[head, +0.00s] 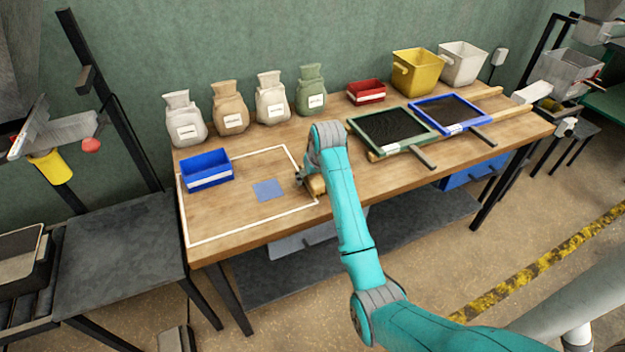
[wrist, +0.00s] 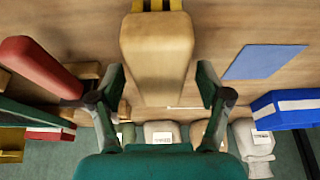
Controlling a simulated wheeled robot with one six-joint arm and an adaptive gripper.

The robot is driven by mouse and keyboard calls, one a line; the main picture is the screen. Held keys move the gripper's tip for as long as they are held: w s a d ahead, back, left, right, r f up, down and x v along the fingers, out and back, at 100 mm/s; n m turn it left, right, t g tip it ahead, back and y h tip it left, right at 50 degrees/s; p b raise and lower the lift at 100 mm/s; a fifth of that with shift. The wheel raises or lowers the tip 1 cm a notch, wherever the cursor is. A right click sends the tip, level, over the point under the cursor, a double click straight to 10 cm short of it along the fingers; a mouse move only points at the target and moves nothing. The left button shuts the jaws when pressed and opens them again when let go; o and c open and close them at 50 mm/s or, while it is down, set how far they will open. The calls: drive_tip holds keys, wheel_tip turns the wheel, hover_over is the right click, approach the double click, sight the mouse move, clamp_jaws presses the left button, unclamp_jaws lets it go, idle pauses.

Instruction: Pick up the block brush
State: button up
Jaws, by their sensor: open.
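The block brush (wrist: 158,58) is a pale wooden block with yellow and dark strips at its far end. In the wrist view it fills the upper middle, in line with the space between my fingers. My gripper (wrist: 161,84) is open, with one finger on each side and a visible gap to the wood. In the head view, the wooden block (head: 316,185) shows beside my gripper (head: 303,178) near the table's front edge, partly hidden by my arm.
A blue square (head: 268,190) lies inside the white outline on the table (head: 225,222). A blue bin (head: 206,170) stands left. Framed sieves (head: 388,130) are right. Several sacks (head: 229,122) line the back. A red rounded object (wrist: 38,65) lies left in the wrist view.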

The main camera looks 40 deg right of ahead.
drive_tip(key=shift+f, duration=0.25)
idle(0.4)
drive_tip(key=c, duration=1.3)
